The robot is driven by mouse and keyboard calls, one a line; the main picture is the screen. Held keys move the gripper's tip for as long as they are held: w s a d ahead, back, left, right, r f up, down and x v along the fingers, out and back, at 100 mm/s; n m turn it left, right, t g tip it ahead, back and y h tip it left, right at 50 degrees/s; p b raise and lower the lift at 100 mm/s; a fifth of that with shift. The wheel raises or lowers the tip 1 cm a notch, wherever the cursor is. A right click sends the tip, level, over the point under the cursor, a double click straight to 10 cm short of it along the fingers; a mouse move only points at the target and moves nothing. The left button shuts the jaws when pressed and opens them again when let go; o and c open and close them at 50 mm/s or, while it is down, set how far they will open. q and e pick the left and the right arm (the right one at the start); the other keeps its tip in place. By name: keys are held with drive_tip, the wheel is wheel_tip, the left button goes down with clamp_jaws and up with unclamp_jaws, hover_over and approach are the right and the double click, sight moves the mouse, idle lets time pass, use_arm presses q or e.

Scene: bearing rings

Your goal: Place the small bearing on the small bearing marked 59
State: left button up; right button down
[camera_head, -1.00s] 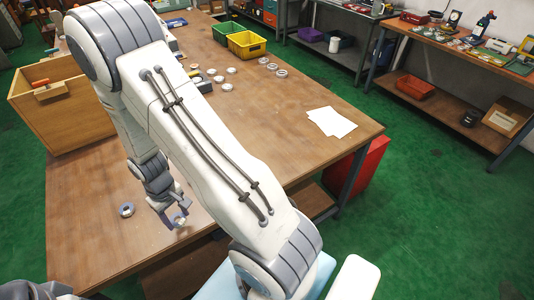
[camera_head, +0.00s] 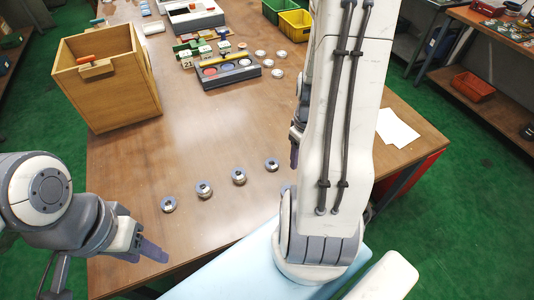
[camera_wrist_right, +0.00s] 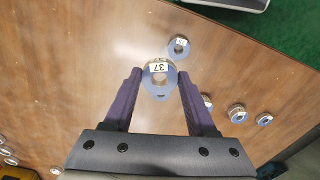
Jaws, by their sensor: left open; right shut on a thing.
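My right gripper (camera_wrist_right: 159,75) is shut on a small metal bearing ring (camera_wrist_right: 160,83) between its fingertips; a white label reading 37 shows there. Just beyond it lies another ring (camera_wrist_right: 179,47) on the table, with a small label I cannot read. In the head view my right arm hides most of this gripper; a dark finger shows at the arm's left edge. Small bearings stand in a row: one (camera_head: 168,204), a second (camera_head: 203,189), a third (camera_head: 238,176) and one nearest the arm (camera_head: 271,164). No 59 is readable. My left gripper (camera_head: 152,250) is open at the table's front left, away from the rings.
A wooden box (camera_head: 112,85) stands at the back left. A grey tray (camera_head: 228,75) with coloured discs and several flat rings lie further back, near a yellow bin (camera_head: 294,25). White paper (camera_head: 396,128) lies right of my arm. The table's middle is clear.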

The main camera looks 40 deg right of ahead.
drive_tip(key=p, duration=0.2)
hover_over(272, 163)
wheel_tip(272, 163, down, 7)
drive_tip(key=shift+r, duration=0.15)
wheel_tip(272, 163, down, 4)
drive_tip(key=shift+r+p, duration=0.15)
drive_tip(key=shift+p, duration=0.2)
drive_tip(key=shift+f, duration=0.2)
drive_tip(key=shift+f, duration=0.2)
drive_tip(key=shift+c, duration=1)
unclamp_jaws()
drive_tip(key=shift+r, duration=0.1)
